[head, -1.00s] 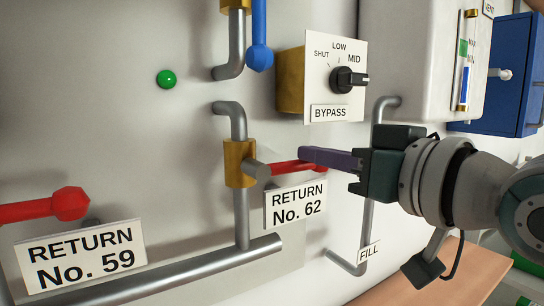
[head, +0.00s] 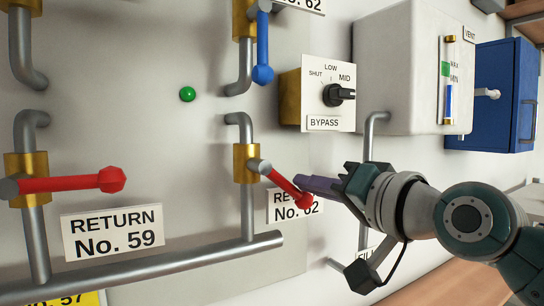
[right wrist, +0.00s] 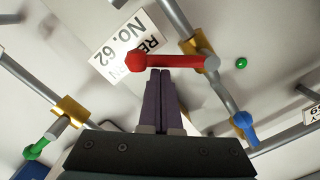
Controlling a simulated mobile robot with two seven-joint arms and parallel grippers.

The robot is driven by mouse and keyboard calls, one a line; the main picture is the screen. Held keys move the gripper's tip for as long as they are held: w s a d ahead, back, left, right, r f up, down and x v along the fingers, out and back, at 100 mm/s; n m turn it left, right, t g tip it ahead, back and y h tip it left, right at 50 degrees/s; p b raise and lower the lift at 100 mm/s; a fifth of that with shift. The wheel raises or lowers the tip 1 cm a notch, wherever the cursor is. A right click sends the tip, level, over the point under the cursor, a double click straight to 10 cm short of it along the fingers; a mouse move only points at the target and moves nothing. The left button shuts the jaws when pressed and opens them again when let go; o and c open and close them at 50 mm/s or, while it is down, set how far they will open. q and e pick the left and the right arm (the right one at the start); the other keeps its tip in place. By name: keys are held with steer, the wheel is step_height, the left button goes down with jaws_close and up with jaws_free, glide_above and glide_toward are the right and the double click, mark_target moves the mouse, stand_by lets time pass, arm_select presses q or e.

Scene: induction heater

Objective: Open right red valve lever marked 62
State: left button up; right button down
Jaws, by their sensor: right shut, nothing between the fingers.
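The red lever (head: 284,182) of valve 62 runs from its brass valve body (head: 246,164) down and to the right, ending in a red knob. It partly covers the RETURN No. 62 sign (head: 281,207). My right gripper (head: 302,187) is shut and empty, its purple fingertips close beside the lever's knob end. In the right wrist view the red lever (right wrist: 185,62) lies just past the shut fingertips (right wrist: 159,72); I cannot tell whether they touch. My left gripper is not in view.
The RETURN No. 59 red lever (head: 70,183) points right at the left. A blue lever (head: 262,48) hangs above valve 62. The BYPASS knob box (head: 328,100), a white tank (head: 405,70) and a blue box (head: 505,95) are to the right. A horizontal pipe (head: 150,268) runs below.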

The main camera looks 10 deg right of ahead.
steer(key=m, duration=0.1)
steer(key=a+f+m, duration=0.1)
steer(key=m, duration=0.1)
steer(key=f+m, duration=0.1)
steer(key=shift+s+a+f+m, duration=0.15)
steer(key=shift+s+a+m, duration=0.05)
steer(key=shift+a+m, duration=0.1)
steer(key=m, duration=0.1)
steer(key=a+f+m, duration=0.1)
steer(key=m, duration=0.1)
steer(key=s+a+m, duration=0.1)
steer(key=m, duration=0.1)
steer(key=shift+a+f, duration=0.1)
steer(key=shift+f, duration=0.1)
stand_by(0.4)
